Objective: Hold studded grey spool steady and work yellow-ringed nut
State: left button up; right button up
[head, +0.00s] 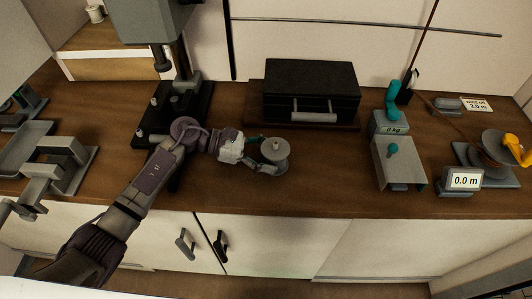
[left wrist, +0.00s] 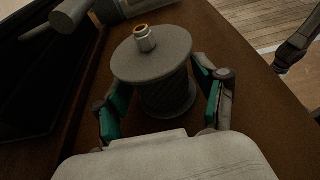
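The grey spool (head: 275,160) stands upright on the brown worktop, in front of the black case. A small metal nut or stud (left wrist: 145,40) with a yellow-orange ring at its top stands up from the upper flange; it also shows small in the head view (head: 275,144). My left gripper (head: 263,152) reaches in from the left at the spool. In the left wrist view its two teal-padded fingers (left wrist: 160,97) are spread on either side of the spool (left wrist: 165,95), with gaps beside the core. Contact with the flange rim is unclear. My right gripper is not in view.
The black case (head: 312,90) with a grey handle stands close behind the spool. A grey unit marked "0 kg" (head: 391,128) and a reel device with a "0.0 m" display (head: 463,181) stand to the right. A black-based press (head: 172,110) is at left.

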pick_arm(q)
jog(key=c, duration=0.8)
jog(key=shift+f, duration=0.1)
dwell(0.7)
jog(key=o, duration=1.5)
jog(key=shift+o, duration=0.2)
jog(key=c, duration=1.5)
jog(key=shift+c, duration=0.2)
